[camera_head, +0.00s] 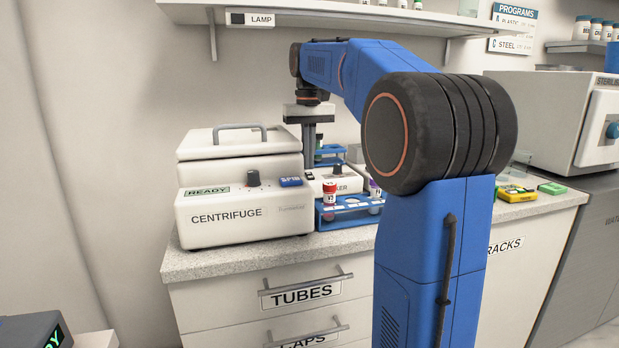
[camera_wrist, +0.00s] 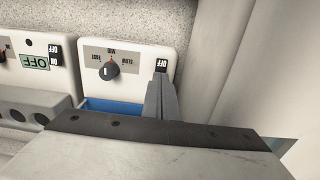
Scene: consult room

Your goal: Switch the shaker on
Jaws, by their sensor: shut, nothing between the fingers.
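The shaker (camera_head: 345,183) is a white box on the counter, partly hidden behind the tube rack, its label cut to "KER". In the wrist view, a white panel (camera_wrist: 136,57) carries a dark dial (camera_wrist: 108,70) marked fast, mid and slow. A small black switch (camera_wrist: 161,66) with upside-down OFF lettering is at the panel's right edge; its position is too small to tell. My gripper (camera_head: 309,162) points down behind the centrifuge's right side, shut and empty. In the wrist view its fingertips (camera_wrist: 159,84) appear just below the switch; I cannot tell whether they touch.
The centrifuge (camera_head: 240,205) stands close at the left. A blue rack (camera_head: 345,221) with capped tubes stands in front of the shaker. In the wrist view, another device with an OFF display (camera_wrist: 34,62) and switch is at the left. A shelf (camera_head: 340,14) hangs above.

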